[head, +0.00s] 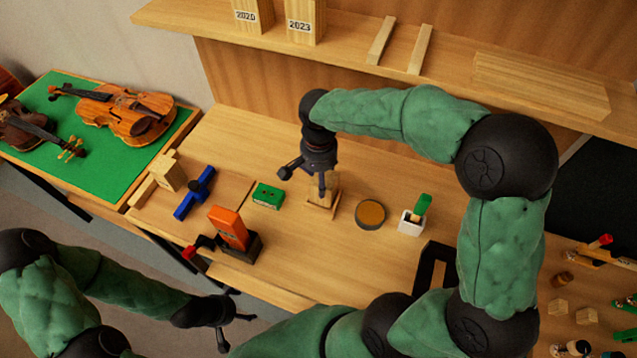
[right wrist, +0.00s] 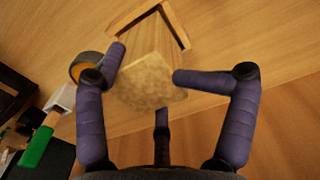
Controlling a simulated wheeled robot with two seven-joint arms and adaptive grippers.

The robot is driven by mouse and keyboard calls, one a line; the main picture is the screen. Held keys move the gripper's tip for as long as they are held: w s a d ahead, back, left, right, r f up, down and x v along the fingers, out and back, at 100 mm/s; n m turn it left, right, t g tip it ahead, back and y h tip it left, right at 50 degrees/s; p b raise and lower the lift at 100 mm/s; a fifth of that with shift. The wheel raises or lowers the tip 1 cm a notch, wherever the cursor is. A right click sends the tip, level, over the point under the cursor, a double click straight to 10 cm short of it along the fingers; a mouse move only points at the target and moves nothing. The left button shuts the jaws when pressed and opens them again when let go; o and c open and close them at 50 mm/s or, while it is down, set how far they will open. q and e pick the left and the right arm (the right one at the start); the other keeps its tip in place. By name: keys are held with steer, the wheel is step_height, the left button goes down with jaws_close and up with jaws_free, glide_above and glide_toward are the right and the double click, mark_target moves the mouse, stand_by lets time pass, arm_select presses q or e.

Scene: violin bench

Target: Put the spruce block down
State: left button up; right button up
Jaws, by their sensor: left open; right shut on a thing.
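The spruce block (right wrist: 152,84) is a pale wooden block, its end face toward the camera in the right wrist view. My right gripper (right wrist: 148,66) is shut on it, with fingers on both sides. In the head view the block (head: 325,189) is upright over the bench, partly hidden by the gripper (head: 307,172). Its lower end is at a thin wooden frame (head: 321,213), which also shows in the right wrist view (right wrist: 182,28). I cannot tell whether the block touches the bench. My left gripper (head: 235,328) is open and empty, low in front of the bench.
Left are a green box (head: 268,196), a blue tool (head: 195,194) and an orange device (head: 228,228). A shelf (head: 350,42) with labelled wood blocks overhangs behind.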

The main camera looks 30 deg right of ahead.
steer(key=shift+f, duration=1.15)
steer(key=shift+f, duration=0.15)
steer(key=o, duration=1.4)
steer(key=shift+a, duration=0.1)
step_height(320, 180, up, 12)
steer(key=p, duration=0.3)
